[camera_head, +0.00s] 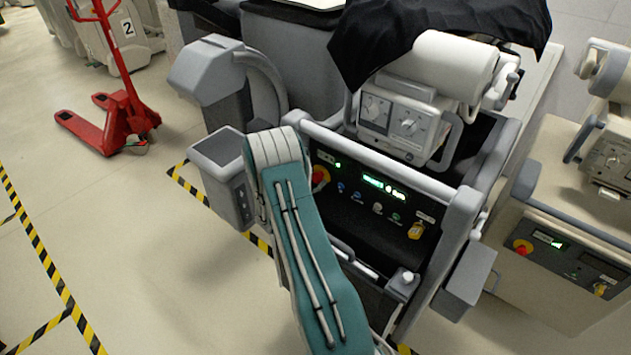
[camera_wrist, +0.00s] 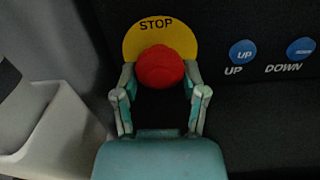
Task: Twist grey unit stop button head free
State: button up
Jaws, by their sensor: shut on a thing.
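The stop button's red round head (camera_wrist: 160,69) sits in front of a yellow plate (camera_wrist: 147,32) marked STOP in the wrist view. My gripper (camera_wrist: 160,82) has one finger on each side of the red head and is shut on it. In the head view the red head (camera_head: 320,176) shows at the left of the grey unit's dark panel (camera_head: 365,205), partly covered by my teal arm. My fingers are hidden there. Any turn of the head cannot be told.
Blue UP (camera_wrist: 243,53) and DOWN (camera_wrist: 300,50) buttons are right of the head. A grey bin (camera_head: 222,178) hangs at the unit's left. Another cart (camera_head: 560,215) with its own red button stands right. A red pallet jack (camera_head: 120,110) stands far left; floor between is clear.

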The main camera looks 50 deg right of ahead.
jog(key=shift+w+m, duration=0.15)
jog(key=shift+m, duration=1.25)
jog(key=o, duration=1.2)
jog(key=shift+c, duration=0.2)
jog(key=s+a, duration=0.1)
jog(key=a, duration=1.1)
jog(key=shift+f, duration=0.1)
